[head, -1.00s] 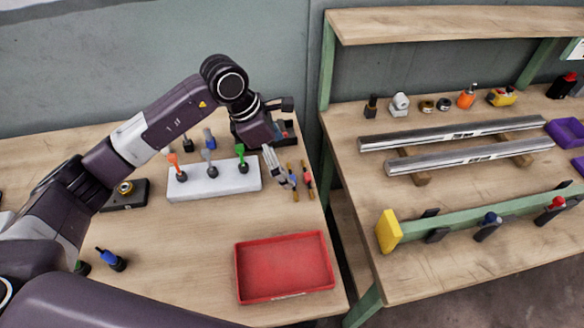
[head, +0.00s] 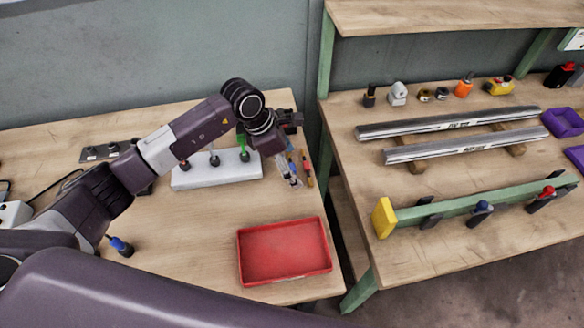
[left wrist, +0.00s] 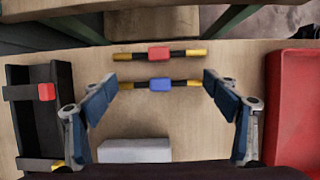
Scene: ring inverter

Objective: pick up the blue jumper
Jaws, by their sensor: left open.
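The blue jumper (left wrist: 161,84) is a thin dark rod with a blue middle block and yellow ends. It lies on the wooden table between my left gripper's two fingers in the left wrist view. My left gripper (left wrist: 160,88) is open and empty, with one finger near each end of the rod. In the head view the left gripper (head: 292,182) is over the table's right side and covers much of the blue jumper. Whether the fingers touch it, I cannot tell. My right gripper is not in view.
A red jumper (left wrist: 158,53) lies parallel, just beyond the blue one. A white block (head: 215,173) with upright tools stands to the left. A red tray (head: 284,252) lies nearer the front. A dark holder (left wrist: 40,115) is at the left in the wrist view.

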